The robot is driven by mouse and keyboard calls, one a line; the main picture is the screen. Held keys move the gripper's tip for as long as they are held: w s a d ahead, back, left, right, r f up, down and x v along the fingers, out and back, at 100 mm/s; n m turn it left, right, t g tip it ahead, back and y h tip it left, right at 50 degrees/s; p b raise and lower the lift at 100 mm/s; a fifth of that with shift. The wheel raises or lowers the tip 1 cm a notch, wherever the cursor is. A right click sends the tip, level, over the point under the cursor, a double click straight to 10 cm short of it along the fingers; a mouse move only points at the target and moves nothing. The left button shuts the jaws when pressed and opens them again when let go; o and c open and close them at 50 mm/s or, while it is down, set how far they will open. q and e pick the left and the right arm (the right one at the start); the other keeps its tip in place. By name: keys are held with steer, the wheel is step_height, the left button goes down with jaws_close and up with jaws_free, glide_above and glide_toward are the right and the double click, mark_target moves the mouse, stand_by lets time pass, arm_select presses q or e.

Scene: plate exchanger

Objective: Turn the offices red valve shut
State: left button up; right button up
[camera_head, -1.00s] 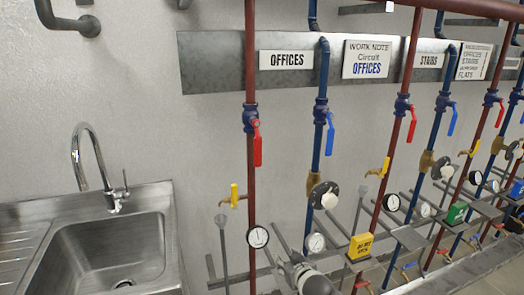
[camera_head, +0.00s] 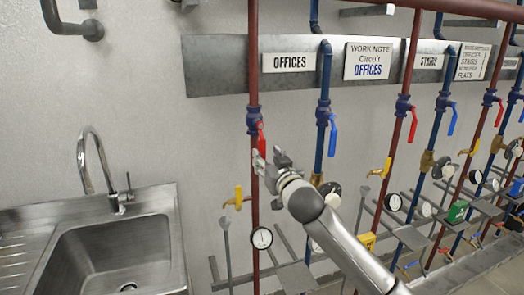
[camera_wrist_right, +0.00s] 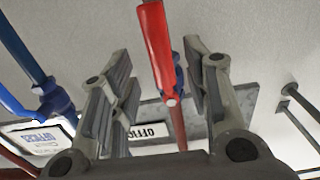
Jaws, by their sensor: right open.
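The offices red valve has a red lever handle (camera_head: 261,137) on a blue valve body (camera_head: 253,113), set on the dark red pipe under the "OFFICES" sign (camera_head: 290,62). The handle hangs down along the pipe. My right gripper (camera_head: 265,158) is at the handle's lower end and covers part of it. In the right wrist view the red handle (camera_wrist_right: 154,45) passes between the two open fingers of my right gripper (camera_wrist_right: 160,90), with visible gaps on both sides. My left gripper is not in view.
A blue lever handle (camera_head: 332,138) on the blue pipe is close to the right. A yellow-handled tap (camera_head: 238,197) and a gauge (camera_head: 261,238) are below on the red pipe. A steel sink (camera_head: 115,255) with a faucet (camera_head: 90,155) stands at the left.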

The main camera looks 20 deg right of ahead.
mark_target(263, 153)
steer(key=shift+w+a+p, duration=0.1)
steer(key=shift+w+p, duration=0.25)
steer(key=shift+w, duration=2.15)
jaws_close()
